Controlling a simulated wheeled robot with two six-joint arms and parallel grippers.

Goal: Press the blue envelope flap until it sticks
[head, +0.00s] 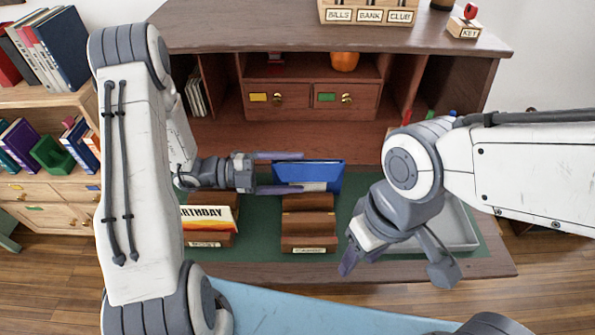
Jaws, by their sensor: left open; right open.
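The blue envelope (318,172) is near the middle of the desk, behind a brown wooden holder. A pale patch shows near its lower edge; I cannot tell how its flap lies. My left gripper (312,172) is open and reaches in from the left. Its two fingers overlap the left part of the envelope in the picture, one along the top edge and one low across the front. I cannot tell if they touch it. My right gripper (396,268) is open and empty at the right, pointing down over the desk front, apart from the envelope.
The wooden holder (308,228) has a label in front. A holder at left carries a card reading "BIRTHDAY" (208,218). A grey tray (462,232) lies at right, partly hidden by my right arm. Drawers (345,97) stand behind. Some green mat (262,240) is bare between the holders.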

